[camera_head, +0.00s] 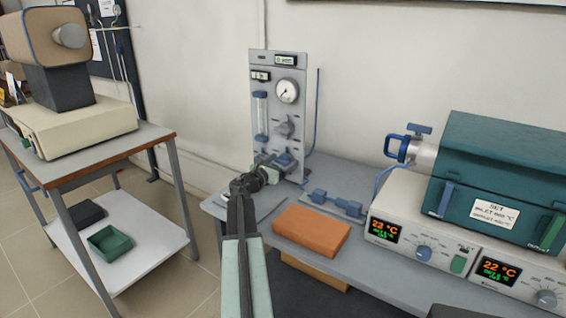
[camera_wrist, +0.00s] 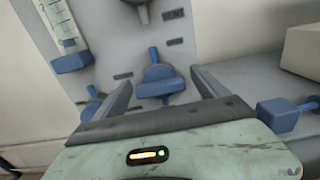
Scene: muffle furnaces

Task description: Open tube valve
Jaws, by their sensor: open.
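A grey gas panel (camera_head: 258,75) stands upright at the back of the bench, with a round gauge, a flow tube and several valves. In the wrist view, a blue valve handle (camera_wrist: 162,82) on the panel sits between the two fingers of my gripper (camera_wrist: 160,78). The fingers are apart, one on each side of it, and I see no clear contact. A small label beside this valve is too blurred to read. Another valve above it is labelled VENT (camera_wrist: 174,14). In the head view my gripper (camera_head: 268,172) is at the panel's lower part and partly hides it.
A blue knob (camera_wrist: 72,62) is at the flow tube's foot. Blue fittings (camera_head: 335,202) and an orange block (camera_head: 312,230) lie on the bench. A teal furnace (camera_head: 500,150) with a blue-handled end fitting (camera_head: 400,148) stands on the right. A side table (camera_head: 150,140) is on the left.

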